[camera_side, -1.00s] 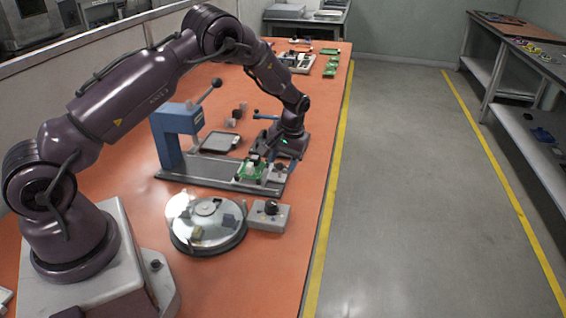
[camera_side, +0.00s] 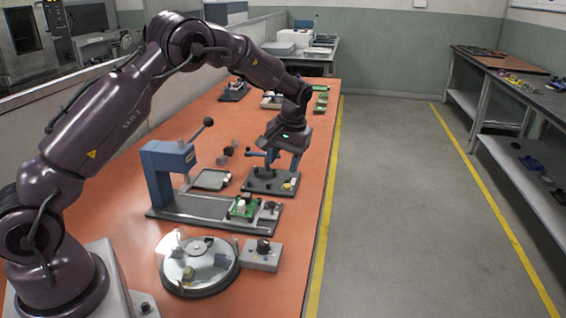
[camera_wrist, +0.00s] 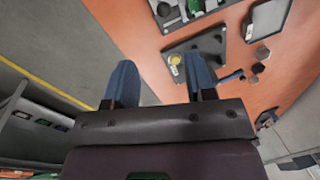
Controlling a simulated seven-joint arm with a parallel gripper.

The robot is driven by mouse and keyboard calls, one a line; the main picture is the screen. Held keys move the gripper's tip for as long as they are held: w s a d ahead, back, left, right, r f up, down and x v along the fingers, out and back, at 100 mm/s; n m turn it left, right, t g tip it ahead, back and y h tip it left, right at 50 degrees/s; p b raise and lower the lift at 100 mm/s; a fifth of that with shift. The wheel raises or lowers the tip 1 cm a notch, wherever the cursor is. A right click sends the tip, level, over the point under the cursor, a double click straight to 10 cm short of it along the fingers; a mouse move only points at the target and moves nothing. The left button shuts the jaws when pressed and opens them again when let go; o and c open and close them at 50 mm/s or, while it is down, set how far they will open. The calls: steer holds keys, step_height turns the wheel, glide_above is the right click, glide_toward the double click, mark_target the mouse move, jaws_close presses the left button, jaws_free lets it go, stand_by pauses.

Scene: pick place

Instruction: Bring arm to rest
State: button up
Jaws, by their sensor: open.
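My gripper (camera_side: 284,160) is raised over the orange table, above a small dark fixture plate (camera_side: 262,187) with a yellow-topped piece on it. In the wrist view my gripper (camera_wrist: 160,65) shows two blue fingers spread apart with nothing between them. The fixture plate (camera_wrist: 188,45) and its yellow round piece (camera_wrist: 175,60) lie beyond the fingers. A green board (camera_side: 241,210) with a white part sits on the grey base of the blue lever press (camera_side: 158,172), clear of my gripper.
A round glass-topped turntable (camera_side: 188,279) and a grey box with a black knob (camera_side: 262,262) stand at the front. A grey tray (camera_side: 211,180) lies behind the press. Several boards lie at the table's far end. The floor at right is clear.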

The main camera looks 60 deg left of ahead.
steer(key=s+d+r+m+t, duration=0.2)
steer(key=s+d+r, duration=0.2)
steer(key=s, duration=0.5)
steer(key=s+d+r+m+t+h, duration=0.1)
steer(key=s+d+r+m+t, duration=0.1)
steer(key=s+d+r, duration=0.3)
steer(key=s+d+r+m+t, duration=0.2)
steer(key=s+d+r, duration=0.2)
steer(key=s+r, duration=0.5)
steer(key=shift+s+d+m+t+h, duration=0.4)
steer(key=shift+s, duration=2.1)
